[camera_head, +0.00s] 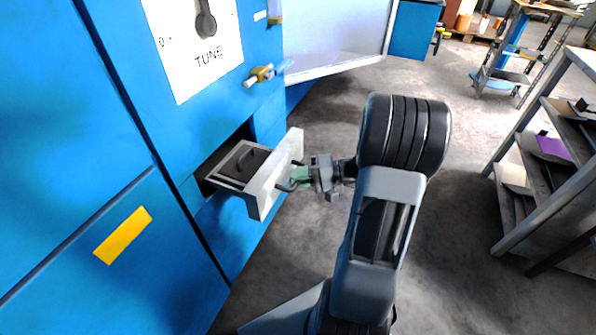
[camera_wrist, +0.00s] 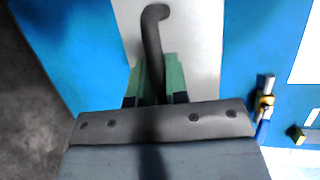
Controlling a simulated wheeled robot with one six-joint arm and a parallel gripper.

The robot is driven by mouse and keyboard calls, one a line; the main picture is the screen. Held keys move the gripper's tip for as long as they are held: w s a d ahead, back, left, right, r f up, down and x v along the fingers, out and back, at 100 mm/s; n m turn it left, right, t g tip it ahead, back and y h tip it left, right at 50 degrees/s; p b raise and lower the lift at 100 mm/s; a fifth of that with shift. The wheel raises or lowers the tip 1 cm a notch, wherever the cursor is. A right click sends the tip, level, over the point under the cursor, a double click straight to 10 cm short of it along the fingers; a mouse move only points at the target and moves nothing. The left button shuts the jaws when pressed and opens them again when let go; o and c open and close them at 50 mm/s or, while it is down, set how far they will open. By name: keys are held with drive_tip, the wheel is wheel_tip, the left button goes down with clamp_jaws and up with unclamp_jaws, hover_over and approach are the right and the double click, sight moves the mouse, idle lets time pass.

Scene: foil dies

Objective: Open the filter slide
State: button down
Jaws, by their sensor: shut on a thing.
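The filter slide (camera_head: 265,184) is a drawer with a pale grey front, and it stands partly out of the blue cabinet (camera_head: 195,135). A dark insert with a small handle (camera_head: 245,160) lies inside it. My gripper (camera_head: 298,176) is at the slide's front, with green fingers shut on its dark bar handle. In the wrist view the handle (camera_wrist: 153,35) runs down between the green fingers (camera_wrist: 158,80), with its curved upper end free above them. The handle's lower part is hidden behind my gripper body.
A white TUNE dial plate (camera_head: 195,45) and a brass-coloured latch (camera_head: 260,75) are on the cabinet above the slide. An open pale door panel (camera_head: 330,35) stands behind. A metal shelf rack (camera_head: 520,170) is at the right. The concrete floor between is clear.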

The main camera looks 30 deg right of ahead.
drive_tip(key=shift+s+d, duration=0.15)
drive_tip(key=shift+s, duration=0.1)
drive_tip(key=c, duration=1.1)
unclamp_jaws()
drive_tip(key=shift+d, duration=0.1)
drive_tip(key=p+v, duration=0.2)
drive_tip(key=v, duration=1.1)
drive_tip(key=shift+s+d+p, duration=0.15)
drive_tip(key=shift+d+p, duration=0.1)
drive_tip(key=shift+p, duration=0.15)
